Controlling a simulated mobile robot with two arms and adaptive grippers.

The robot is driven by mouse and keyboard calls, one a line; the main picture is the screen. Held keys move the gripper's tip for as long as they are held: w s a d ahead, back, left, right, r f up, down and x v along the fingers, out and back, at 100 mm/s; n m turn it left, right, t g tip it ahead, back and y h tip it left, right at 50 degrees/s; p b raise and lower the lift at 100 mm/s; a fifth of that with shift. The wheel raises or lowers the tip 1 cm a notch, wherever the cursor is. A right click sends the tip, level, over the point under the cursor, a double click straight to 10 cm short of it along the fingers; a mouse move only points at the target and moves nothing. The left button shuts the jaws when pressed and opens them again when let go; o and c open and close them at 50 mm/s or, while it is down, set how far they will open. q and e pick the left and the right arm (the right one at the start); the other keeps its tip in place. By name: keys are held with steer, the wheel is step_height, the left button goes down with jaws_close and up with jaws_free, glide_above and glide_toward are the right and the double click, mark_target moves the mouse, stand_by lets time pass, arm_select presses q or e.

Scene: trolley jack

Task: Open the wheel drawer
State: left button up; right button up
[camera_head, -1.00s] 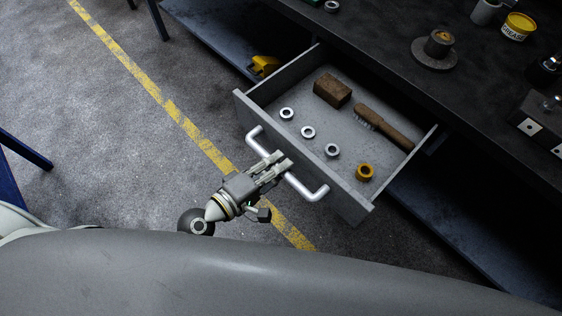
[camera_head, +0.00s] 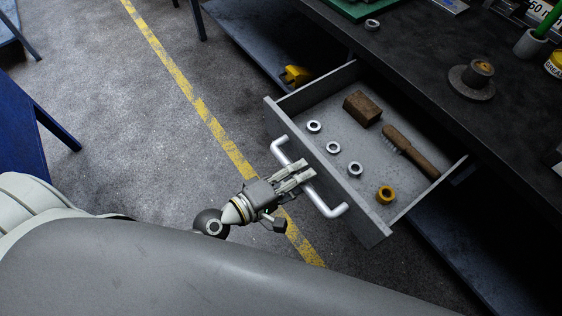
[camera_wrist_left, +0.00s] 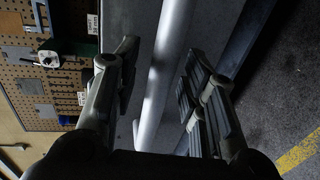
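The grey drawer (camera_head: 333,178) is pulled well out from under the dark workbench, its inside exposed. It holds a brown block (camera_head: 361,108), a wooden-handled brush (camera_head: 411,152), several silver rings and a yellow ring (camera_head: 385,194). A silver bar handle (camera_head: 327,204) runs along its front. My left gripper (camera_head: 296,175) is at the middle of this handle. In the left wrist view the handle (camera_wrist_left: 162,75) passes between the two fingers (camera_wrist_left: 160,88), with gaps showing on both sides. The fingers are apart, and I see no firm contact. My right gripper is out of view.
The workbench top (camera_head: 420,65) carries a round metal part (camera_head: 473,78) and other items. A lower shelf (camera_head: 262,50) holds a yellow object (camera_head: 296,75). A blue frame (camera_head: 35,125) stands at left. Open concrete floor with a yellow line (camera_head: 190,92) lies before the drawer.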

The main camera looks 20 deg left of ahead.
arm_select(q)
steer(key=shift+s+a, duration=0.1)
steer(key=v, duration=1.1)
steer(key=shift+s+a, duration=0.25)
steer(key=shift+s, duration=0.05)
steer(key=shift+r, duration=0.1)
steer(key=w+a+f+m+g+y, duration=0.1)
steer(key=w+a+f+m+y, duration=0.2)
steer(key=f, duration=0.6)
steer(key=a+f+m+y, duration=0.1)
steer(key=a+f+m, duration=0.3)
steer(key=f, duration=0.6)
steer(key=s+a+f+m+g+y, duration=0.1)
steer(key=s+a+f+g+y, duration=0.15)
steer(key=f, duration=0.65)
steer(key=s+a+f+m+g+y, duration=0.1)
steer(key=s+a+f+g, duration=0.2)
steer(key=f, duration=0.5)
steer(key=s+d+f+m+g+y, duration=0.1)
steer(key=s+f+m+g, duration=0.1)
steer(key=s+f, duration=0.4)
steer(key=s+d+f+m+g, duration=0.2)
steer(key=s+f, duration=0.4)
steer(key=s, duration=0.6)
steer(key=shift+g+y, duration=0.35)
steer(key=shift+g, duration=0.3)
